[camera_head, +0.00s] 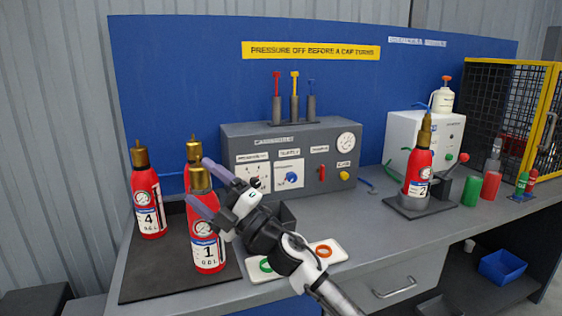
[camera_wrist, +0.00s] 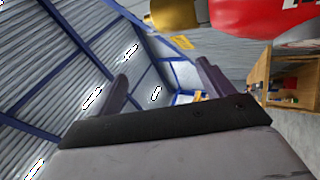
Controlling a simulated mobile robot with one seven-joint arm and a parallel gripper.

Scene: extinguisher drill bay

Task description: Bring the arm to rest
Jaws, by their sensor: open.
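My gripper (camera_head: 204,186) is open in the head view, its two purple-grey fingers pointing left beside the red extinguisher marked 1 (camera_head: 208,240). One finger overlaps that extinguisher in the picture; I cannot tell if they touch. In the wrist view the two fingers (camera_wrist: 161,88) stand apart with nothing between them. A red extinguisher with a brass top (camera_wrist: 290,22) shows at the upper right of the wrist view. My arm reaches in from the bottom of the head view, over the bench's front part.
Extinguisher 4 (camera_head: 148,205) and another extinguisher (camera_head: 193,155) stand on the dark mat (camera_head: 150,284) at left. A grey control box (camera_head: 262,137) stands behind my arm. A white tray with rings (camera_head: 338,250) lies beneath it. Another extinguisher (camera_head: 418,172) stands in a holder at right.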

